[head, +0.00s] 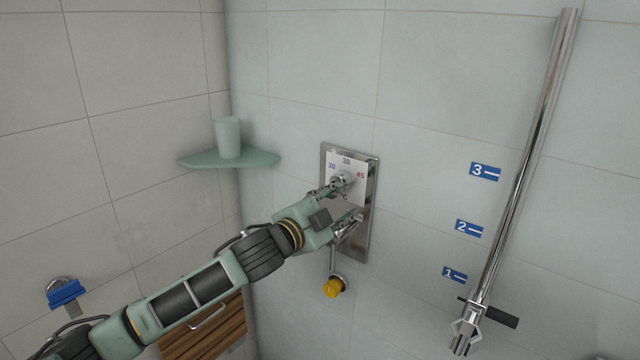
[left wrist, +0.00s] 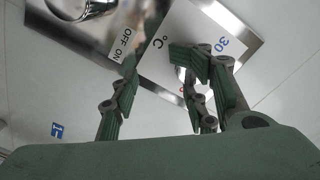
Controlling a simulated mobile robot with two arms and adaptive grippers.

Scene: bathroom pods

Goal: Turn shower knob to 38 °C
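The shower panel (head: 369,170) is a chrome plate on the tiled wall, with a white dial label (head: 333,158) marked 30, 38 and 45. The round chrome temperature knob (head: 342,180) sits below the numbers; its setting is too small to read. My left gripper (head: 350,203) is in front of the panel with its fingers apart, the upper finger close to the knob; contact cannot be told. In the left wrist view the left gripper (left wrist: 158,78) spreads over the label (left wrist: 188,35), and its right finger mostly hides the knob area. My right gripper is not in view.
A chrome lever (head: 346,232) sits low on the panel, partly behind the gripper. A yellow-ended fitting (head: 333,287) is below. A corner shelf (head: 205,160) with a cup (head: 228,136) is left; a shower rail (head: 528,170) is right.

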